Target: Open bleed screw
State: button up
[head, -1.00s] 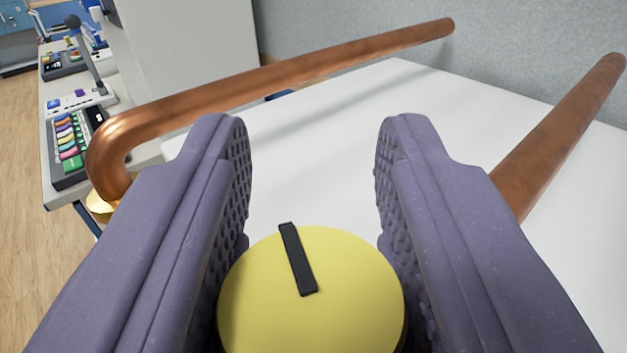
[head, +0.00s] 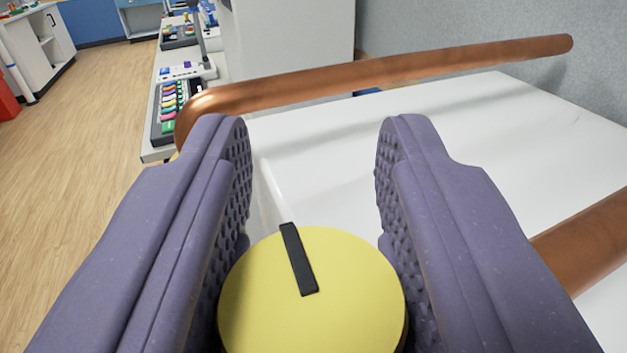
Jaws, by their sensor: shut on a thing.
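A round yellow knob (head: 312,300) with a black bar mark (head: 298,258) on its top face is at the bottom middle of the head view. I take it to be the bleed screw. My gripper (head: 313,185) has its two purple, bumpy fingers on either side of the knob and is shut on it. The black mark tilts slightly, its upper end to the left. The knob's underside and whatever it sits on are hidden.
A copper pipe (head: 390,70) crosses behind the fingers, and another (head: 590,240) lies close at the right. A white surface (head: 310,150) spreads beyond the knob. A bench with colourful devices (head: 172,105) and open wooden floor (head: 90,130) are at the left.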

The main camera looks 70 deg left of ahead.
jog(key=o, duration=0.9)
jog(key=shift+o, duration=0.2)
jog(key=p+v, duration=0.1)
jog(key=v, duration=0.6)
jog(key=shift+d, duration=0.35)
